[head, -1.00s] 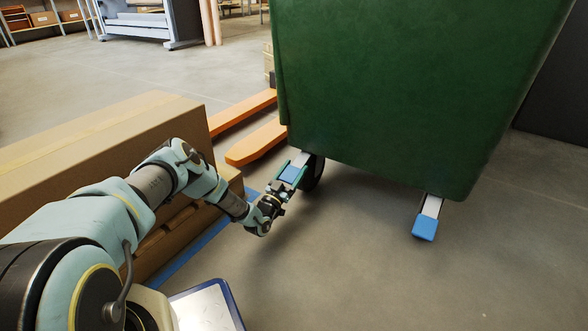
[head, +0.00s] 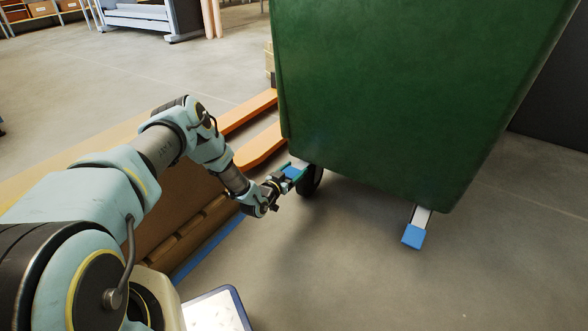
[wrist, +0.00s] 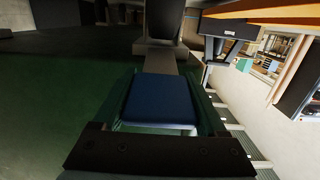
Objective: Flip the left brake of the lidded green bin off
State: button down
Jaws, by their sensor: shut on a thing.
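The green bin (head: 390,95) stands on the right of the head view; its lid is out of view. Its left brake has a blue pedal (head: 292,172) beside a dark wheel (head: 311,180). My gripper (head: 287,175) is shut on this left brake pedal, with its green fingers along the pedal's sides. In the wrist view the blue pedal (wrist: 160,100) lies between the fingers, and a grey arm runs from it to the dark caster. The right brake pedal (head: 413,236), also blue, slopes down on a pale arm, apart from my gripper.
A cardboard box (head: 170,215) lies left of the bin, under my arm. Orange pallet-truck forks (head: 259,146) reach toward the bin's left side. A blue-edged tray or plate (head: 215,310) is at the bottom. The floor (head: 340,270) in front of the bin is clear.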

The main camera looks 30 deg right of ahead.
jog(key=shift+w+d+r, duration=0.1)
jog(key=shift+d+r, duration=0.05)
jog(key=shift+r, duration=0.35)
jog(key=shift+c, duration=1.3)
grip_release()
jog(key=shift+o, duration=1.3)
jog(key=shift+f, duration=0.1)
jog(key=p+v, duration=0.3)
jog(key=v, duration=0.8)
jog(key=shift+f, duration=0.1)
